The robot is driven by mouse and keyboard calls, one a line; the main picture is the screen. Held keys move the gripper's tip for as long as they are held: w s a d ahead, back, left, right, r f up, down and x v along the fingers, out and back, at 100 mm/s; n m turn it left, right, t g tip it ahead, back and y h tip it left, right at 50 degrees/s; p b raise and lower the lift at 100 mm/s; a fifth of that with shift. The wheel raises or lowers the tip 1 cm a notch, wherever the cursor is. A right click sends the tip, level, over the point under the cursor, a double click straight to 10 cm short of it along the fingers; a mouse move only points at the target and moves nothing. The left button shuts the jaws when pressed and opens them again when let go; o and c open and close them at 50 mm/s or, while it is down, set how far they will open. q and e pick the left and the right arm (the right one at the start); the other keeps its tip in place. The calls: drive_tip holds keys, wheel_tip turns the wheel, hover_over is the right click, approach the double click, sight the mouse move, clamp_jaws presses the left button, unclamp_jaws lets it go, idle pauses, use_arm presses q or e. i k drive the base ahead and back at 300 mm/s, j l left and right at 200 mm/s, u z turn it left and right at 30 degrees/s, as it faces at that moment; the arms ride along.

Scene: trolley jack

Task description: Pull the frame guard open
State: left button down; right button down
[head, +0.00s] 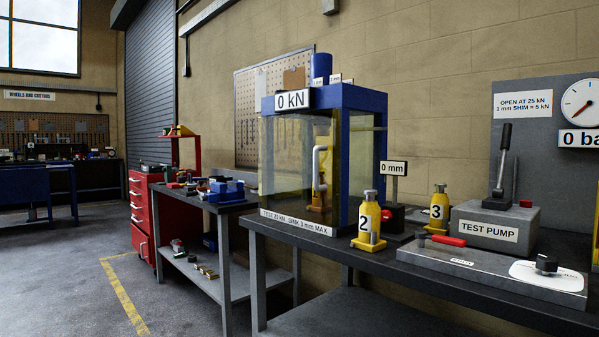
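The frame guard (285,165) is a clear, yellow-tinted panel on the front of the blue test frame (363,98). It covers the front opening and looks closed. A white upright handle (316,168) is on the guard near its right edge. Through the guard a yellow object (319,196) shows dimly inside the frame. A sign reading 0 kN (292,100) is at the top of the frame. Neither of my grippers shows in the head view.
Yellow jacks 2 (369,217) and 3 (439,207) stand right of the frame on the dark bench (400,277). A 0 mm gauge (393,168) and a test pump (493,222) stand there too. A lower side bench (233,207) is at left. The floor ahead is clear.

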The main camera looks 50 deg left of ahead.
sight(316, 151)
drive_tip(key=u, duration=1.7)
